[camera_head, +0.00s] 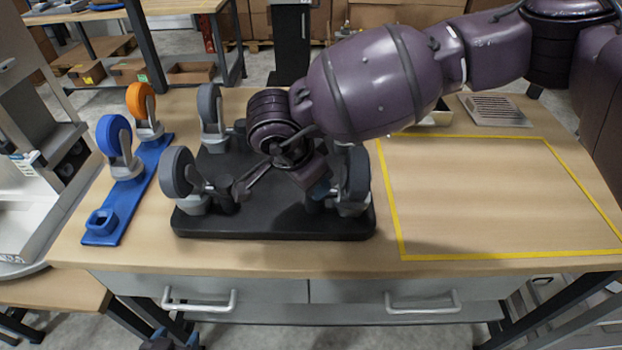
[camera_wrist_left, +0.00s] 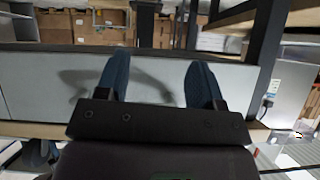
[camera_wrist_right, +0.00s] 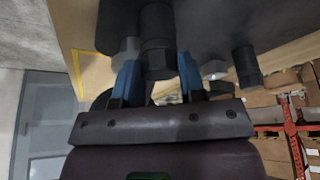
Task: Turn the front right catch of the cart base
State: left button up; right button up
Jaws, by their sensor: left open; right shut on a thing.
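The black cart base (camera_head: 270,222) lies on the workbench with grey-wheeled casters upright at its corners. The front right caster (camera_head: 357,180) stands beside my right gripper (camera_head: 318,192). In the right wrist view the gripper's blue fingers (camera_wrist_right: 158,78) are shut on a dark round post, the front right catch (camera_wrist_right: 156,35). In the head view my forearm and wrist hide most of this catch and the back right corner. My left gripper (camera_head: 172,341) is low at the bottom edge, below the bench front. It is open and empty in the left wrist view (camera_wrist_left: 158,85).
A blue rack (camera_head: 135,200) left of the base holds an orange-wheeled caster (camera_head: 141,103), a blue-wheeled caster (camera_head: 114,140) and an empty socket. A yellow-taped area (camera_head: 490,195) on the right is clear. A grey vented plate (camera_head: 495,110) lies behind it. Drawer handles (camera_head: 200,303) jut from the bench front.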

jog(key=shift+r+n, duration=0.15)
jog(key=shift+n, duration=0.25)
jog(key=shift+n+t, duration=0.3)
jog(key=o, duration=0.9)
jog(key=shift+y, duration=0.3)
jog(key=v, duration=1)
jog(key=shift+a+r, duration=0.15)
jog(key=shift+r, duration=0.2)
